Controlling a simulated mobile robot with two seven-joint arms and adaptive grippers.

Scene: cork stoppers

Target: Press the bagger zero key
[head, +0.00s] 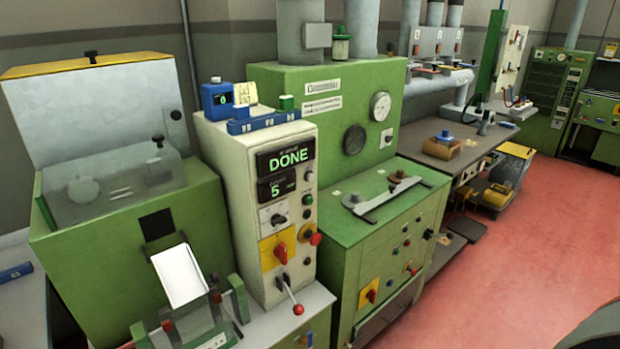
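The likely bagger is a green machine (130,225) at the left with a clear-covered hopper and a white chute or bag (180,277) at its front. Beside it stands a cream control cabinet (235,180). Its upper display (284,159) reads DONE and its lower display (277,188) reads 5. Below are a rotary knob (279,217), a red switch on yellow (280,250), and small buttons (307,200) on the right side. A blue box (217,101) on top has a small green display, seemingly 0. I cannot tell which control is the zero key. Neither gripper is in view.
A lever with a red ball (298,309) sticks out below the cabinet. A larger green machine (390,220) with gauges stands to its right. The red floor (510,260) is open at the right.

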